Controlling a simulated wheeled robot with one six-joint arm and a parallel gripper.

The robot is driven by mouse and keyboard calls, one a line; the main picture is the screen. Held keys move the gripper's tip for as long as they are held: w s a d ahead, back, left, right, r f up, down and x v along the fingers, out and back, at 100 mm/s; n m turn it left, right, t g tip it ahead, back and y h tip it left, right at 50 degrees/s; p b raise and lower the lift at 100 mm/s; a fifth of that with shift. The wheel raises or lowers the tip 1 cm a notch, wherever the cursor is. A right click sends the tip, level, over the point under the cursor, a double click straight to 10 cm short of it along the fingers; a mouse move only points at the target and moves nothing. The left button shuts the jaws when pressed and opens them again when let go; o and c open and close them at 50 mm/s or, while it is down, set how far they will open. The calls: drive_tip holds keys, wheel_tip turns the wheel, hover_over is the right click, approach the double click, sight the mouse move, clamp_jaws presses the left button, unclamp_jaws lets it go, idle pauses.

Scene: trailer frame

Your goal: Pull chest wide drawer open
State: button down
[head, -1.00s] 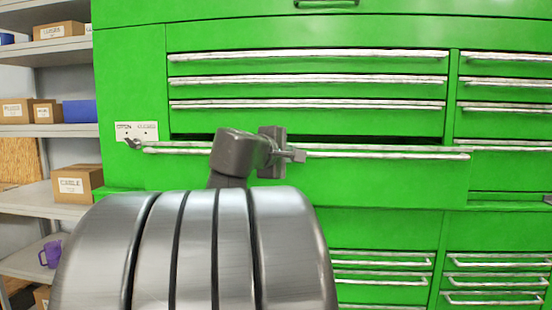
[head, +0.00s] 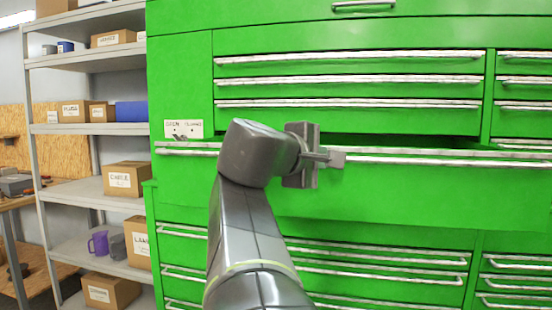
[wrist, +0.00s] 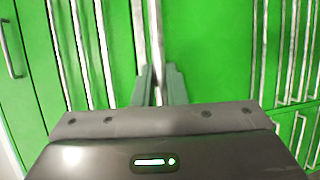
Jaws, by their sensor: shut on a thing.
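The green tool chest (head: 400,25) fills the middle and right of the head view. Its wide drawer (head: 400,190) stands out a little from the body, with a dark gap along its top edge. A long silver bar handle (head: 420,160) runs across the drawer front. My gripper (head: 333,158) is shut on this handle, left of its middle. In the wrist view my two fingers (wrist: 159,88) close around the handle bar (wrist: 157,35), which runs upright there. My arm hides part of the handle and drawer front.
Shut drawers with silver handles lie above (head: 350,82) and below (head: 390,268) the wide drawer. A workbench (head: 20,200) shows at far left.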

drive_tip(key=shift+s+a, duration=0.25)
drive_tip(key=shift+s, duration=0.5)
drive_tip(key=c, duration=1.5)
unclamp_jaws()
drive_tip(key=shift+s, duration=0.1)
